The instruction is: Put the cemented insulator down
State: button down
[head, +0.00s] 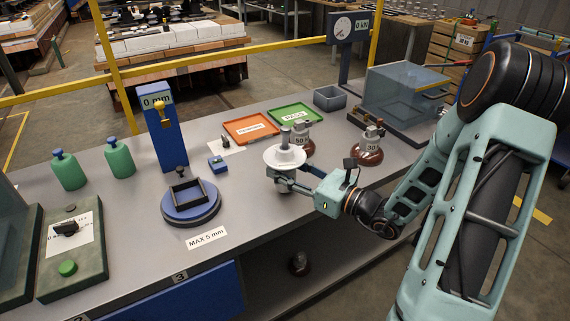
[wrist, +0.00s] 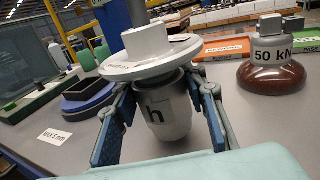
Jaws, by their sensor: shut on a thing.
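A blue round stand with a black square frame (head: 190,207) is to the left, before a blue "0 mm" gauge (head: 165,140). Behind are orange (head: 250,128) and green (head: 293,113) trays. Brown weights marked 50 kN (head: 306,149) and 30 (head: 369,153) stand close behind and right.

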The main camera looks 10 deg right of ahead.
jog(key=shift+f, duration=0.4)
jog(key=shift+f, duration=0.1)
jog(key=c, duration=1.2)
grip_release()
jog(key=shift+f, duration=0.15)
jog(key=shift+d+r, duration=0.1)
jog(key=shift+r, duration=0.15)
jog(key=p+v, duration=0.1)
jog(key=v, duration=1.1)
jog(key=shift+f, duration=0.1)
